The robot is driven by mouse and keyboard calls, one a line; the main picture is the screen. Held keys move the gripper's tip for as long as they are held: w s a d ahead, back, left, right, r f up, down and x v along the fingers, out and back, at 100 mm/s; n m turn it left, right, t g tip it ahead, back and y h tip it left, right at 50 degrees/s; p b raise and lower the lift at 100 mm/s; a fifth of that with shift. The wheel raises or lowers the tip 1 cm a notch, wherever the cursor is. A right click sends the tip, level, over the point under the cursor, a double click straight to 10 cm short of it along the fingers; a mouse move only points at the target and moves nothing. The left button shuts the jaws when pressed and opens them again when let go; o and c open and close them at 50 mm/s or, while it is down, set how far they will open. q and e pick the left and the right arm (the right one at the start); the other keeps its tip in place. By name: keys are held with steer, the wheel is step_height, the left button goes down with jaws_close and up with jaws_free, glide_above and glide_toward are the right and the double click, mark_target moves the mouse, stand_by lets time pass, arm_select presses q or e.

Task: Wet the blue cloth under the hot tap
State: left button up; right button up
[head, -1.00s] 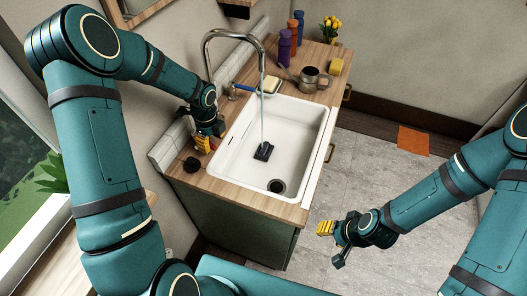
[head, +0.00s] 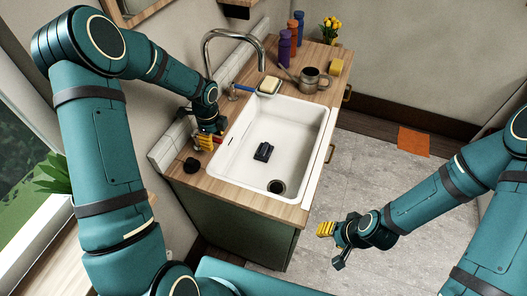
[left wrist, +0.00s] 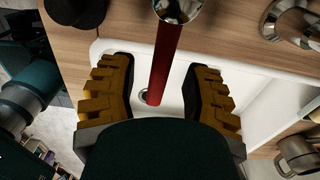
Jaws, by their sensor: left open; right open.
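A small, very dark folded cloth (head: 263,151) lies on the floor of the white sink basin (head: 318,119), near the drain. The chrome spout (head: 235,34) arches over the basin, and no water shows below it. My left gripper (head: 208,142) is at the sink's left edge. In the left wrist view the red hot tap lever (left wrist: 165,65) runs between its spread yellow-and-black fingers, with a gap on both sides. The blue tap lever (head: 243,87) is farther back. My right gripper (head: 338,240) is open and empty, above the floor right of the counter.
A soap dish (head: 269,87), a mug (head: 311,80), a yellow sponge (head: 336,67) and bottles (head: 285,46) stand on the back counter. A black round object (head: 191,165) sits at the front left corner. The floor (head: 365,185) on the right is mostly clear.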

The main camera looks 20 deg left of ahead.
arm_select(q)
steer(key=shift+r+p, duration=2.65)
steer(key=shift+r, duration=0.95)
steer(key=shift+f, duration=0.1)
steer(key=shift+s, duration=0.1)
